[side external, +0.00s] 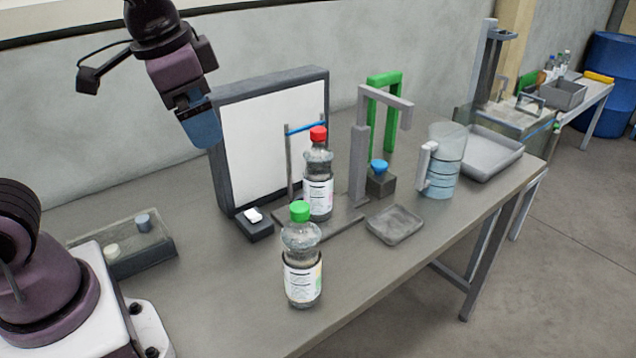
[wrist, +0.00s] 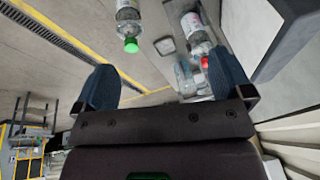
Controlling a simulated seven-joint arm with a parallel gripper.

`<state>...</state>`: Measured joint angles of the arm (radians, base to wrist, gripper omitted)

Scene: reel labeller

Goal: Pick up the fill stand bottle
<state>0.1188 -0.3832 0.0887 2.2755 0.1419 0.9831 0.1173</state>
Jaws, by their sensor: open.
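A clear bottle with a red cap (side external: 318,185) stands upright on the base plate of a stand with two thin posts and a blue crossbar (side external: 305,127). A similar bottle with a green cap (side external: 301,270) stands upright on the table in front of it. My gripper (side external: 202,125) is open and empty, high above the table, left of both bottles and apart from them. In the wrist view, the green-capped bottle (wrist: 127,22) and the red-capped bottle (wrist: 195,30) lie beyond my two blue fingers.
A white panel in a dark frame (side external: 268,140) stands behind the bottles. A grey post with an arm (side external: 360,160), a shallow dish (side external: 395,224), a clear jug (side external: 446,160) and a tray (side external: 490,158) are to the right.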

